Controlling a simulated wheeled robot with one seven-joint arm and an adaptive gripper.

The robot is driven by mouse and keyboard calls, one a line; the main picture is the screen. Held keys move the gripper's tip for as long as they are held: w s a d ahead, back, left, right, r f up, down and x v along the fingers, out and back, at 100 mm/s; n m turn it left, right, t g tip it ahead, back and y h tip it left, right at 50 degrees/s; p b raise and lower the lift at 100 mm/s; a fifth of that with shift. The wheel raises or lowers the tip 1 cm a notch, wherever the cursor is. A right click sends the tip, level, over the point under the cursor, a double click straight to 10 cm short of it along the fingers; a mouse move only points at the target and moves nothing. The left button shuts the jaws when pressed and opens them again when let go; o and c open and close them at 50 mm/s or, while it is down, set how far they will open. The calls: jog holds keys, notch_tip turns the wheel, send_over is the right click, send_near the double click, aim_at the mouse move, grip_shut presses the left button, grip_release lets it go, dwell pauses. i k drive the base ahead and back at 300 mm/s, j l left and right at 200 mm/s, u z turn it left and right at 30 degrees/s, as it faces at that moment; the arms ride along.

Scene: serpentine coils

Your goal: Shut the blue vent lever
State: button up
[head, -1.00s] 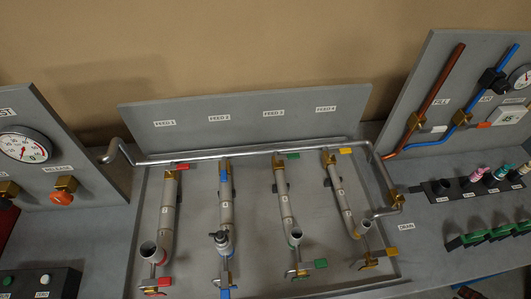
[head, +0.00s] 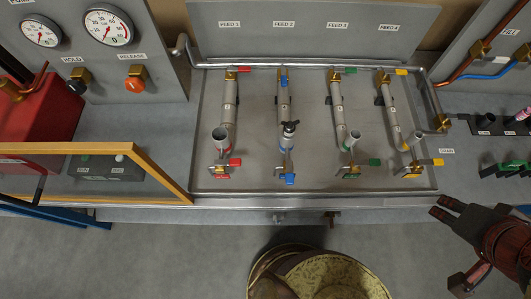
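Two blue levers sit on the second coil (head: 284,106), below the FEED 2 label. The upper blue lever (head: 284,81) points down along the pipe. The lower blue lever (head: 288,180) is at the front valve and points toward me, in line with the pipe. No readable label tells which one is the vent. The red, green and yellow levers point right, across their pipes. My gripper (head: 449,244) is at the lower right, in front of the bench and well apart from both blue levers. Its fingers are spread and empty.
A dark winged fitting (head: 290,128) stands on the second coil's upright end, between the blue levers. A yellow-framed panel (head: 165,172) stands at the left front. A metal rail (head: 330,202) runs along the bench edge. Open floor (head: 170,255) lies in front.

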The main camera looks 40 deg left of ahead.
aim_at(290, 175)
jog(key=u, duration=1.8)
jog(key=i+l+u, duration=0.1)
jog(key=l, duration=0.2)
jog(key=l+u, duration=0.1)
jog(key=l, duration=0.2)
